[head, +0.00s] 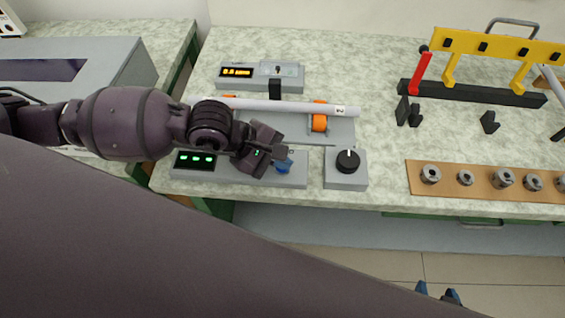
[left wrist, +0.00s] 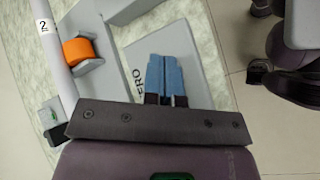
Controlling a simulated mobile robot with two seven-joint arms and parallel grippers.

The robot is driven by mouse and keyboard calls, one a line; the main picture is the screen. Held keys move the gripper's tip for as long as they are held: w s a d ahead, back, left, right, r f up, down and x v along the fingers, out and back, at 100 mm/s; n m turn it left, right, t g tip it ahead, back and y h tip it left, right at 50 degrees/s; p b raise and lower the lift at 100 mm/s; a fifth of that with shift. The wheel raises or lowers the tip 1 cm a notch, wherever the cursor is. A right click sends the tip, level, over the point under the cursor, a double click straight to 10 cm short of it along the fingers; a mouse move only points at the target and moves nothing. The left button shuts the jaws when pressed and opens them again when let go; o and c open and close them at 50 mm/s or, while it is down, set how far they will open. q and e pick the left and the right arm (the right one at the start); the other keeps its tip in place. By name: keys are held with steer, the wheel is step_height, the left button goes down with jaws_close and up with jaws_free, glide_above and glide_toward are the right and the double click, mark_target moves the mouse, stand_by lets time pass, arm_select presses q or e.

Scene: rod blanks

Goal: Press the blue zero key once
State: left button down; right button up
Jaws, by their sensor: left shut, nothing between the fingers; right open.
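The grey readout box (head: 232,177) with green digits lies near the front edge of the bench in the head view. In the left wrist view its top shows part of the word ZERO (left wrist: 142,82). My left gripper (head: 284,163) is over the right end of this box, pointing down. In the left wrist view its blue fingers (left wrist: 166,72) are shut together and empty beside the lettering. The blue zero key cannot be told apart from the blue fingertips, which cover that spot; contact cannot be told. My right gripper (head: 437,292) is open and empty, low in front of the bench.
A grey box with a black knob (head: 347,161) stands just right of the readout box. Behind lies a pale rod (head: 285,106) on a fixture with an orange roller (head: 319,122). A brown board (head: 480,181) with several metal collars is at the right.

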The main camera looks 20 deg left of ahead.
arm_select(q)
steer(key=shift+f, duration=0.2)
arm_select(e)
steer(key=shift+f, duration=0.1)
steer(key=shift+d, duration=0.1)
stand_by(0.3)
arm_select(q)
steer(key=shift+r+p, duration=0.45)
steer(key=shift+r, duration=0.35)
arm_select(e)
steer(key=shift+w+r, duration=0.25)
steer(key=shift+r, duration=0.6)
arm_select(q)
steer(key=shift+r+p, duration=1.5)
steer(key=shift+r, duration=1.1)
arm_select(e)
steer(key=shift+t, duration=0.5)
steer(key=r, duration=0.2)
steer(key=w+r, duration=0.1)
steer(key=r, duration=0.1)
steer(key=shift+w+r, duration=0.15)
steer(key=shift+r, duration=0.05)
arm_select(q)
steer(key=shift+f, duration=0.1)
